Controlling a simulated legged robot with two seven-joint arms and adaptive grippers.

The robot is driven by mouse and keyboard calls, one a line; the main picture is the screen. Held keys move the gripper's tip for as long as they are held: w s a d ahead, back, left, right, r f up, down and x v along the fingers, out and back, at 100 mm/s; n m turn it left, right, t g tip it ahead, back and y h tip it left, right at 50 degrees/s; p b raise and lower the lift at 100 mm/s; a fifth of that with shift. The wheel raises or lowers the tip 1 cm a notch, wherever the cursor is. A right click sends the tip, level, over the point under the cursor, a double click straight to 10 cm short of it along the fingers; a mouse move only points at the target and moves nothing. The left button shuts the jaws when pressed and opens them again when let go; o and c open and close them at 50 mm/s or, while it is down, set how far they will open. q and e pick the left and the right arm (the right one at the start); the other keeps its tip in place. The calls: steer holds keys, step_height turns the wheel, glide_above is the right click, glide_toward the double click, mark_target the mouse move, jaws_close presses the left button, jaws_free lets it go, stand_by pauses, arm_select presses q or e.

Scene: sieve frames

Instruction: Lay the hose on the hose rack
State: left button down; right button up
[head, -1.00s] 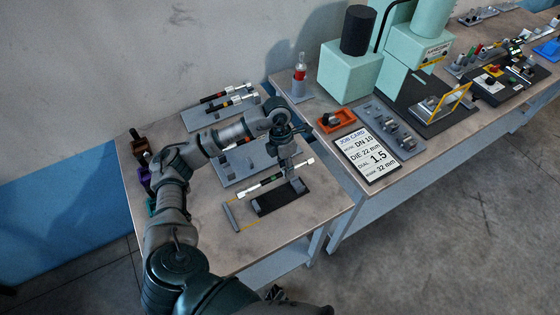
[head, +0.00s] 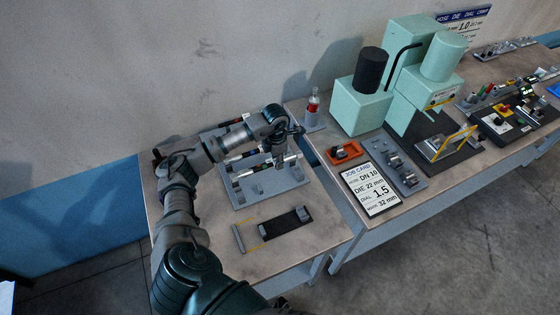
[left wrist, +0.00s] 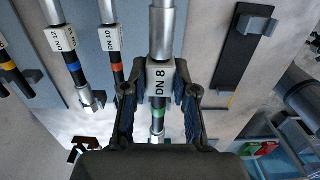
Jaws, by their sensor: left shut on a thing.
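My left gripper (head: 281,160) is shut on a hose (head: 243,174). In the left wrist view the hose has a silver end (left wrist: 161,35), a white DN 8 tag and a green band, between my fingers (left wrist: 158,95). In the head view I hold it over the grey rack plate with small upright posts (head: 240,199). My gripper hides part of the hose, and I cannot tell whether it touches the posts. Two other hoses, tagged DN 12 (left wrist: 66,42) and DN 10 (left wrist: 113,45), lie beside it in the left wrist view. My right gripper is not in view.
A black strip with grey blocks (head: 284,224) lies at the table's front, with a grey bar (head: 239,238) beside it. A job card (head: 370,189), an orange tray (head: 345,153) and a green machine (head: 360,107) stand to the right. Bare tabletop surrounds the strip.

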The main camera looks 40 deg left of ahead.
arm_select(q)
steer(key=shift+a+f, duration=0.1)
steer(key=shift+w+f, duration=0.1)
steer(key=shift+f, duration=0.1)
steer(key=shift+d+f+b, duration=0.55)
steer(key=shift+f+b, duration=0.3)
steer(key=shift+b, duration=0.1)
steer(key=f+b, duration=0.2)
steer(key=f, duration=0.1)
steer(key=f+b, duration=0.1)
steer(key=f, duration=0.1)
steer(key=shift+a+f+b, duration=0.25)
steer(key=shift+a+b, duration=0.1)
steer(key=shift+b, duration=0.05)
steer(key=shift+f, duration=0.45)
steer(key=shift+d+r, duration=0.15)
steer(key=shift+d, duration=0.2)
steer(key=shift+a+b, duration=0.2)
steer(key=shift+b, duration=0.1)
steer(key=shift+a, duration=0.25)
steer(key=shift+d+f, duration=0.25)
steer(key=shift+f, duration=0.1)
